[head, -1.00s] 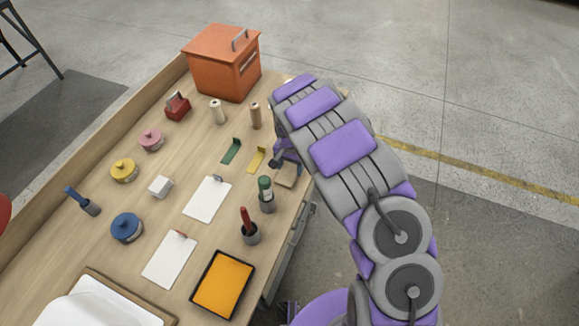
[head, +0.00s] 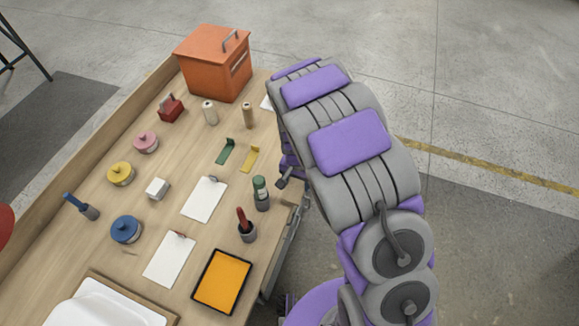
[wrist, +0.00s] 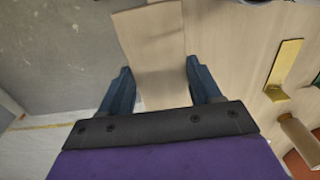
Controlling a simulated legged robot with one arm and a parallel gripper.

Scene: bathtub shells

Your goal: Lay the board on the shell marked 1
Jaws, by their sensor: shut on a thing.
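My gripper (wrist: 157,70) has its blue fingers on both sides of a pale wooden board (wrist: 152,40) in the wrist view, and it is shut on it. The board reaches away from the fingers, with the table's wood to its right and grey floor to its left. In the head view my arm hides the gripper and the board, at the table's right edge. A white rounded shell (head: 95,305) sits at the bottom left of the head view, partly cut off by the frame. I see no number on it.
The table (head: 105,190) holds an orange box (head: 213,62), a yellow bracket (head: 249,158), a green bracket (head: 225,150), white sheets (head: 204,199), a dark-framed orange tray (head: 222,281), a blue round tin (head: 126,229) and a green-topped bottle (head: 261,192). Open floor lies right.

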